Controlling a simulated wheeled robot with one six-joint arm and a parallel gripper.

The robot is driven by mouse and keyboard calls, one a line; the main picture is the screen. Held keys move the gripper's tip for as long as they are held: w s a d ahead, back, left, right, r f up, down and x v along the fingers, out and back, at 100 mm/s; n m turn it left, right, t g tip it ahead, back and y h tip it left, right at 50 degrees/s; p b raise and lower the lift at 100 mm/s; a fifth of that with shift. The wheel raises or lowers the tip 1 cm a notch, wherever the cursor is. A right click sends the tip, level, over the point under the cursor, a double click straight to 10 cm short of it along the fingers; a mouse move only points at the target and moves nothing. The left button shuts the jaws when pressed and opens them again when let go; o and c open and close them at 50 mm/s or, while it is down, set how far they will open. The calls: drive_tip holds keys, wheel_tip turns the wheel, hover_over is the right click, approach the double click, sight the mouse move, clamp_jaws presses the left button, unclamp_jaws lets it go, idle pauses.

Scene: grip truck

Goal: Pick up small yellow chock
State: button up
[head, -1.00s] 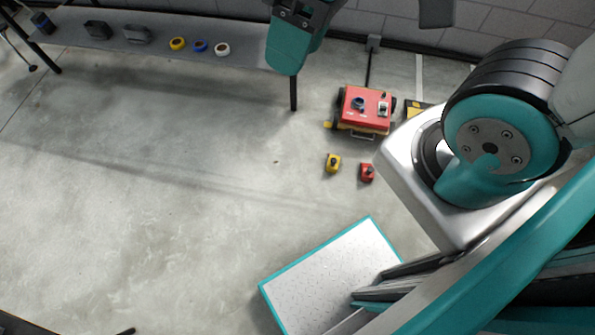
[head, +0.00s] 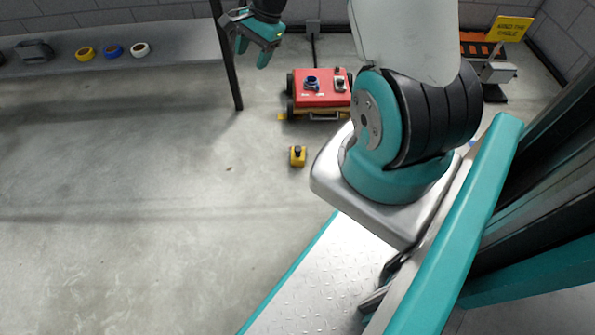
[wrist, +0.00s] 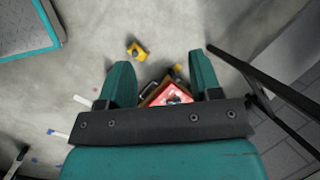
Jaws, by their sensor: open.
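The small yellow chock (head: 297,156) has a dark top and sits on the concrete floor in front of the red cart (head: 320,90). It also shows in the wrist view (wrist: 136,50), beyond and between the fingertips, closer to the left finger. My gripper (head: 252,52) is open and empty, raised well above the floor, left of the cart and apart from the chock in the head view. In the wrist view my gripper (wrist: 160,62) has its two teal fingers spread wide, with the red cart partly hidden behind the palm bar.
A grey bench (head: 185,45) at back left holds a yellow roll (head: 84,53), a blue roll (head: 113,50) and a white roll (head: 140,50); its dark leg stands left of the cart. A yellow sign (head: 507,28) stands at back right. The floor left of the chock is clear.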

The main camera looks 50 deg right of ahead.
drive_tip(key=s+d+f+m+b, duration=0.1)
drive_tip(key=d+f+m+b, duration=0.3)
drive_tip(key=f, duration=0.5)
drive_tip(key=s+d+f+m+b, duration=0.2)
drive_tip(key=d+f, duration=0.3)
drive_tip(key=f, duration=0.4)
drive_tip(key=m+t+h+b, duration=0.1)
drive_tip(key=m+b, duration=0.4)
drive_tip(key=b, duration=0.1)
approach(299, 148)
drive_tip(key=shift+m, duration=0.4)
drive_tip(key=b+x, duration=0.5)
drive_tip(key=b, duration=0.2)
drive_tip(key=shift+w+a, duration=0.2)
drive_tip(key=shift+w+a+f+b, duration=0.2)
drive_tip(key=shift+w+f+b, duration=0.1)
drive_tip(key=shift+f+b, duration=0.15)
drive_tip(key=b+x, duration=0.4)
drive_tip(key=x, duration=0.1)
drive_tip(key=shift+s+d+f+b, duration=0.2)
drive_tip(key=shift+s+f+b, duration=0.1)
drive_tip(key=shift+s+b, duration=0.05)
drive_tip(key=shift+r, duration=0.15)
clamp_jaws()
